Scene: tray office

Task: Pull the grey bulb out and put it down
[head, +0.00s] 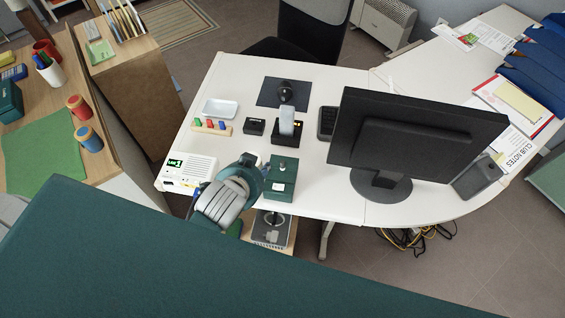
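A small grey piece that may be the grey bulb (283,165) stands on top of a dark green box (281,188) near the front edge of the white desk. It is too small to tell for sure. My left gripper (252,160) is just left of the green box, seen from above and behind, with my grey and teal wrist covering most of it. Its fingers are too hidden to tell whether they are open or shut, or whether they touch anything. My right gripper is not in view.
A white device with a green display (190,168) sits left of my arm. Behind are a phone dock (286,134), a small black box (255,127), a white dish (220,108) and a peg board (211,128). A large monitor (415,130) stands right. Bare desk lies between box and monitor.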

